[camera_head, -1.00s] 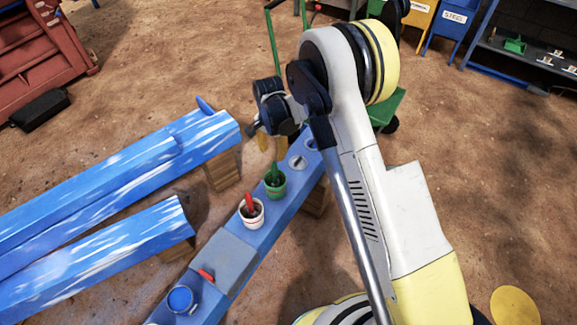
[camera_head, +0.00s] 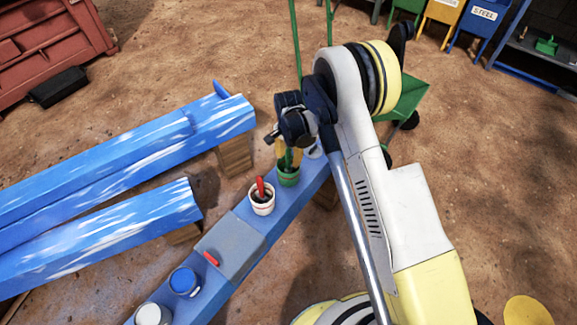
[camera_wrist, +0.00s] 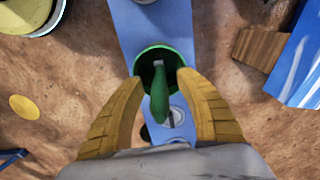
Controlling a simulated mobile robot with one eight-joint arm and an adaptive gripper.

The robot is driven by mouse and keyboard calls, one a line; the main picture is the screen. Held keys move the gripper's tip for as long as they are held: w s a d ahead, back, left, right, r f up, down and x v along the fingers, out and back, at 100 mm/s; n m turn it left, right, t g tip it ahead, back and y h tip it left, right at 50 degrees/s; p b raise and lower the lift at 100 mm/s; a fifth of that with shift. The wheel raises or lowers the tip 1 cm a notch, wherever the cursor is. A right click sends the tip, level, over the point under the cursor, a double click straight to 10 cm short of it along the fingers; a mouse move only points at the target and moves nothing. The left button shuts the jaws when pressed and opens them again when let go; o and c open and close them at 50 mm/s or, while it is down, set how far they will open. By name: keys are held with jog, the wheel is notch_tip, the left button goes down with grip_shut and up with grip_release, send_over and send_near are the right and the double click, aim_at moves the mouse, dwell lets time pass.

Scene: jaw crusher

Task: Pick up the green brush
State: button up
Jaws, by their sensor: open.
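The green brush (camera_wrist: 159,95) stands handle up in a green pot (camera_wrist: 148,62) on a blue beam. In the head view the green pot (camera_head: 288,175) is on the beam just under my gripper (camera_head: 286,155), which partly hides the brush. In the wrist view my gripper (camera_wrist: 160,95) has its two yellow fingers apart, one on each side of the brush handle. Whether either finger touches the handle cannot be told. The brush's lower end is inside the pot.
A white pot with a red-handled brush (camera_head: 261,195) stands close by on the blue beam (camera_head: 222,290). A blue-topped can (camera_head: 184,281) and a white-topped can (camera_head: 153,315) are nearer. Blue and white painted beams (camera_head: 100,165) lie at left. A green cart (camera_head: 402,95) stands behind my arm.

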jog(key=shift+r, duration=0.1)
grip_shut()
